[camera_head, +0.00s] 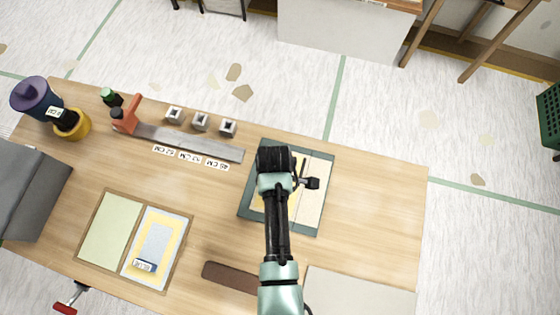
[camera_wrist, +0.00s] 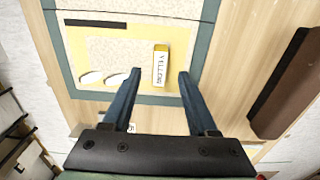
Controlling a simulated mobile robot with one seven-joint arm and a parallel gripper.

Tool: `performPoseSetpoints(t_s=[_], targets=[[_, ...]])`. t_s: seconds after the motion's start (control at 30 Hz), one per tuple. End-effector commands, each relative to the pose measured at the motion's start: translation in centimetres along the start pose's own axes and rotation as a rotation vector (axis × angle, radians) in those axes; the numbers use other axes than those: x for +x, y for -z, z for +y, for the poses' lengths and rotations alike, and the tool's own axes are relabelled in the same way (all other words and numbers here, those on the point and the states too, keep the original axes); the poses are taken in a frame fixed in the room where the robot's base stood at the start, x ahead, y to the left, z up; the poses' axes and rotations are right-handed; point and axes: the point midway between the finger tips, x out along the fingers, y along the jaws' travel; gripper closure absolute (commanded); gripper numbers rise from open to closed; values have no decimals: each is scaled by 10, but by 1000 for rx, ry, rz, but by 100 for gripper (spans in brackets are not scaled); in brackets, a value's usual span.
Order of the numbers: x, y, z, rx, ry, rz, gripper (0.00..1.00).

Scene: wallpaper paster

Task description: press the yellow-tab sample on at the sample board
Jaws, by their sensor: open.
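The yellow-tab sample (camera_wrist: 120,58) is a beige speckled sheet lying on a yellow field of the sample board (camera_wrist: 206,27) in the wrist view. Its white-and-yellow tab (camera_wrist: 160,66) reads YELLOW. My gripper (camera_wrist: 160,75) is open, with one finger on each side of the tab and a gap to each. I cannot tell whether the fingertips touch the sheet. Two white oval patches show near its lower left edge. In the head view the teal-framed board (camera_head: 312,231) lies on the table, and my arm hides the fingertips and most of the sample.
A brown strip (camera_head: 234,277) lies below the board in the head view. A metal straightedge (camera_head: 192,140), several small metal blocks and pots stand to the left. A tray with a blue-tab sample (camera_head: 158,243) lies lower left. The table right of the board is clear.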

Motion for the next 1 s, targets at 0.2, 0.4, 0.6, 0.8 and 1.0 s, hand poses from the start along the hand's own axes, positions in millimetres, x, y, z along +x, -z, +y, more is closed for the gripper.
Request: performPoseSetpoints(t_s=[0.2, 0.4, 0.6, 0.8, 1.0], targets=[[-46, 0, 1, 0, -5, 1, 41], [-80, 0, 1, 0, -4, 1, 41], [-96, 0, 0, 0, -2, 1, 41], [-108, 4, 13, 25, -51, 16, 41], [-185, 29, 94, 205, -381, 165, 41]])
